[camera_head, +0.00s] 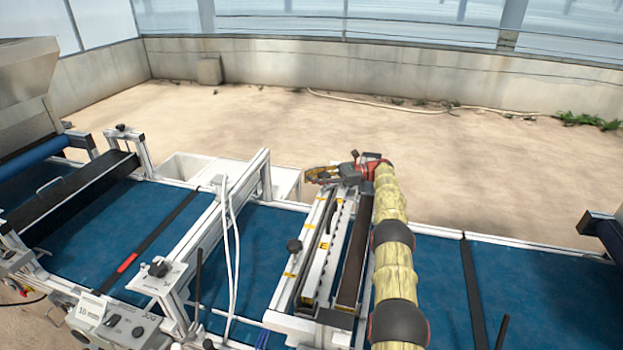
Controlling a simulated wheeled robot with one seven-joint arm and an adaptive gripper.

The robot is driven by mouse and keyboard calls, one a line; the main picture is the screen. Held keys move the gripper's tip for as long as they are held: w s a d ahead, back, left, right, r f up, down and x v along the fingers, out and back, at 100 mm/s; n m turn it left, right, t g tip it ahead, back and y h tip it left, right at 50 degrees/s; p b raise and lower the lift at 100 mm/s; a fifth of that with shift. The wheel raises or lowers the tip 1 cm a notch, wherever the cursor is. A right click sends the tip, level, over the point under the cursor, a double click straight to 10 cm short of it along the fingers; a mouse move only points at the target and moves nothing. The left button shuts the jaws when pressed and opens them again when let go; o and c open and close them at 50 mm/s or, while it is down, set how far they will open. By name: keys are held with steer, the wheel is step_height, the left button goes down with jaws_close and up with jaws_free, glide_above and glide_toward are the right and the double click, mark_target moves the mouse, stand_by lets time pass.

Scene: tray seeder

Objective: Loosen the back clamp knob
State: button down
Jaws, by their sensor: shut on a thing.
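My gripper (322,175) is at the far end of a long white-framed unit (315,250) that lies across the blue belt. My arm, in a yellow sleeve with dark bands, reaches to it along the unit's right side. The fingers are closed at the unit's back end, beyond the belt. The back clamp knob cannot be made out; the gripper covers that spot, and what is between the fingers is hidden. A black knob (294,246) shows on the unit's left side, apart from the gripper.
A blue belt (530,285) runs left to right under white cross frames. Another black knob (159,268) stands on a bracket at front left, and a further one (120,127) at back left. A white bin (190,167) stands behind the belt. Sandy floor beyond is mostly clear.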

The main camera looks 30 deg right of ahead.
steer(key=shift+s+f, duration=0.1)
steer(key=shift+f, duration=0.05)
stand_by(0.5)
steer(key=c, duration=1.4)
jaws_free()
steer(key=shift+r, duration=0.25)
step_height(320, 180, up, 10)
steer(key=shift+f, duration=0.15)
